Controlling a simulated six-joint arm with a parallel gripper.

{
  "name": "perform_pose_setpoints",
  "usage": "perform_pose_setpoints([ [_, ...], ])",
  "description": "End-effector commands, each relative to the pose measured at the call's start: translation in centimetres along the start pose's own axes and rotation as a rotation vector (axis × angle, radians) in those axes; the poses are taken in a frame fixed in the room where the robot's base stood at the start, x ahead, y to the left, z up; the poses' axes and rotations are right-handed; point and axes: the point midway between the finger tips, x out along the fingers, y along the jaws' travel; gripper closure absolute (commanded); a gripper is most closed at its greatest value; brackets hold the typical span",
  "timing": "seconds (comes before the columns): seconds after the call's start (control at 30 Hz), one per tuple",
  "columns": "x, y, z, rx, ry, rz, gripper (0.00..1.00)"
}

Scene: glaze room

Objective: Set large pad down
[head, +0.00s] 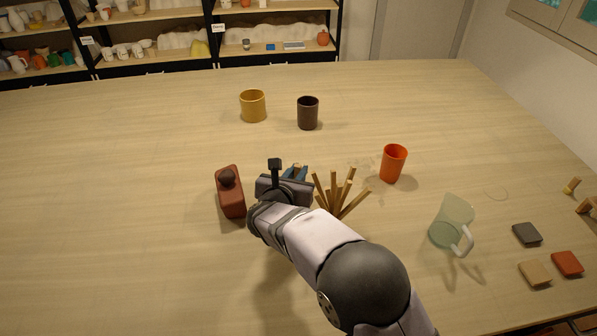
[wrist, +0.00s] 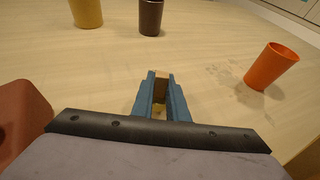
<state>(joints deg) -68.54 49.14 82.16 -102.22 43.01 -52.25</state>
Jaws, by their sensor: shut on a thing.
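My gripper (head: 296,172) is over the middle of the table, its two blue fingers shut on a small piece with a brown and tan surface, which I take to be the large pad (wrist: 161,90). Most of the held pad is hidden between the fingers, and a yellowish bit shows lower between them. In the wrist view the fingers (wrist: 160,92) point away toward open tabletop. I cannot tell whether the pad touches the table (head: 150,140).
A red-brown block with a dark knob (head: 231,192) stands close left. Wooden sticks (head: 340,196) stand close right, partly behind my arm. An orange cup (head: 393,163), yellow mug (head: 252,106), dark cup (head: 308,113) and clear pitcher (head: 452,222) stand around. Left tabletop is clear.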

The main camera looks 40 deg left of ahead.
Motion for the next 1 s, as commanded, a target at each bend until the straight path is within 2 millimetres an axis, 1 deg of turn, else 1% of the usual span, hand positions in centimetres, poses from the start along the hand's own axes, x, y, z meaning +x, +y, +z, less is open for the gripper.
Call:
perform_pose_setpoints([
  [0.03,0.6,-0.1,0.5,0.0,0.0,-0.002,1.0],
  [0.07,0.8,-0.1,0.4,-0.002,0.001,-0.002,1.0],
  [0.1,0.9,-0.1,-0.3,-0.004,0.003,-0.001,1.0],
  [0.2,1.1,-0.1,-0.9,-0.002,0.001,-0.001,1.0],
  [0.67,1.4,0.0,-1.6,0.0,0.0,0.0,1.0],
  [0.7,1.3,0.0,-1.5,0.0,0.0,0.0,0.82],
  [0.77,1.3,0.0,-1.4,0.0,0.0,0.0,0.68],
  [1.0,1.3,0.0,-1.4,-0.001,0.0,0.0,0.68],
])
